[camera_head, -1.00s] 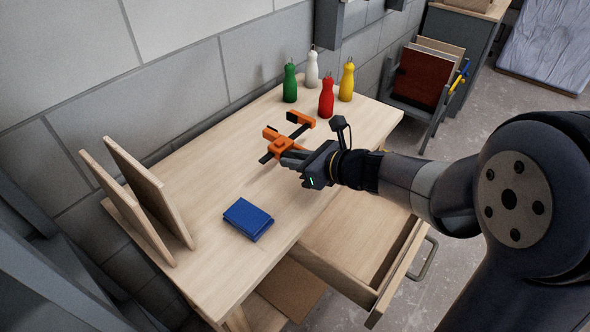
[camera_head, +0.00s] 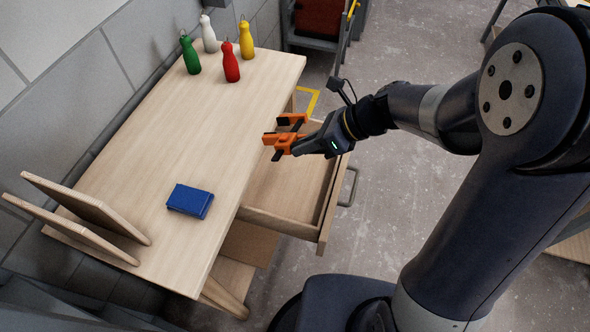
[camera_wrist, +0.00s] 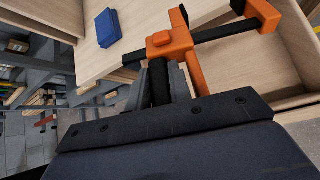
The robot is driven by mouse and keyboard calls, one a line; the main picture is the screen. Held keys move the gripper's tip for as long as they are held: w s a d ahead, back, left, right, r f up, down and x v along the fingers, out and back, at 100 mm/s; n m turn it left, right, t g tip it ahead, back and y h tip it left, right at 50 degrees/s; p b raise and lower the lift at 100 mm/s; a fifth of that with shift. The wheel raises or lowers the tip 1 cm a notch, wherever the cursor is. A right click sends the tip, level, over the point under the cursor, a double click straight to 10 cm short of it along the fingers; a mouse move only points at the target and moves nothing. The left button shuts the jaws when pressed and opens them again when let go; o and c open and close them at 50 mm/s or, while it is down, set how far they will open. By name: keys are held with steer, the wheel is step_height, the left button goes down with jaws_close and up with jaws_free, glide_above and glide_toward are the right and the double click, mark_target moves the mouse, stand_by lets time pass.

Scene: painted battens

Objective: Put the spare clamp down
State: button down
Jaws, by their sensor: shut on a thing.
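The spare clamp (camera_head: 283,142) is orange with black bars. My gripper (camera_head: 300,146) is shut on it and holds it in the air near the open drawer (camera_head: 322,205) at the table's right side. In the wrist view the clamp (camera_wrist: 172,44) sits between the fingers of my gripper (camera_wrist: 165,78), and its black bar extends to the right over the drawer interior (camera_wrist: 285,65). The drawer looks empty where its inside shows. Part of it is hidden behind the clamp and my gripper.
The wooden table (camera_head: 160,130) has a wide clear top. A blue folded cloth or box (camera_head: 190,200) lies near its front. Green (camera_head: 190,55), white (camera_head: 208,35), red (camera_head: 231,62) and yellow (camera_head: 246,40) bottles stand at the far end.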

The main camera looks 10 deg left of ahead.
steer(key=a+f, duration=0.4)
steer(key=f, duration=1)
steer(key=shift+s+f, duration=0.15)
steer(key=shift+s, duration=0.1)
steer(key=shift+f+b, duration=0.15)
steer(key=shift+b, duration=0.25)
steer(key=shift+f+b, duration=0.5)
steer(key=c, duration=1.3)
jaws_free()
steer(key=shift+r, duration=0.1)
